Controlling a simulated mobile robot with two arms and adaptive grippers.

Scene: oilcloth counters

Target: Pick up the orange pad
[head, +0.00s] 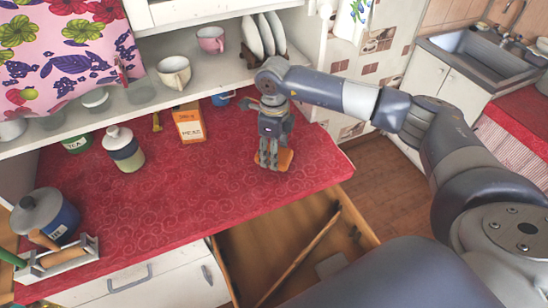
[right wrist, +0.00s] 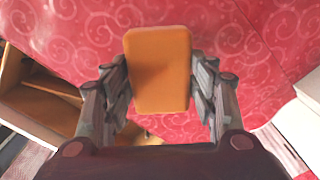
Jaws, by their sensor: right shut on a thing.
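The orange pad (right wrist: 159,75) is a flat rounded rectangle between the fingers in the right wrist view. In the head view, part of the orange pad (head: 286,158) shows beside and behind my right gripper (head: 270,160), low over the red counter near its right end. My right gripper, also in the right wrist view (right wrist: 160,90), is shut on the pad's two sides. The fingers hide part of the pad in the head view. I cannot tell whether the pad touches the counter. My left gripper is not in view.
An orange box (head: 188,126), a jar (head: 124,150) and a blue cup (head: 222,98) stand on the red counter (head: 200,190). A dark-lidded canister (head: 45,215) is at the left. Below the counter's front edge is an open wooden compartment (head: 290,250). A shelf with cups runs above.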

